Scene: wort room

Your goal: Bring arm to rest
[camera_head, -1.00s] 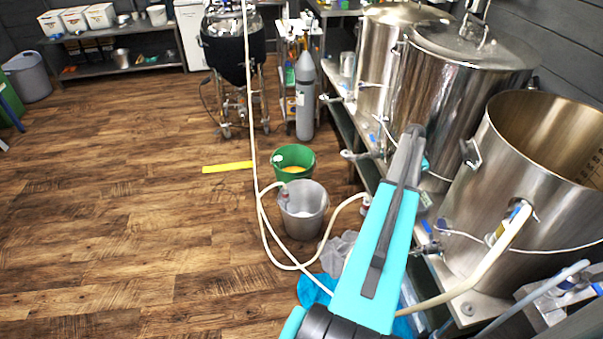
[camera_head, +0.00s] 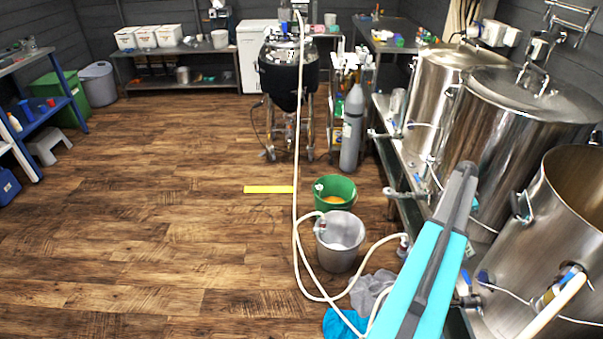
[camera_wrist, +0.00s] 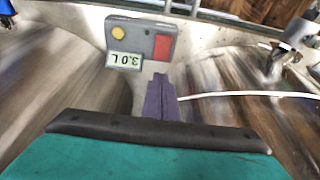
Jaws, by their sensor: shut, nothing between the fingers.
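My arm (camera_head: 430,275), turquoise with a dark grey strip, reaches up from the lower right of the head view, in front of the steel kettles. My gripper (camera_wrist: 160,82) shows in the wrist view as two dark purple-grey fingers close together, shut and empty. In the head view the fingers are hidden. Beyond the fingertips in the wrist view is a grey box (camera_wrist: 141,40) with a yellow button, a red patch and a display reading 3.0 L, appearing upside down. I cannot tell the gap between fingertips and box.
Steel kettles (camera_head: 510,125) stand on a bench at right, close to my arm. A grey bucket (camera_head: 340,245), a green bucket (camera_head: 335,192), a pale hose (camera_head: 297,200) and a gas cylinder (camera_head: 352,130) are on the floor. The wooden floor at left is mostly clear.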

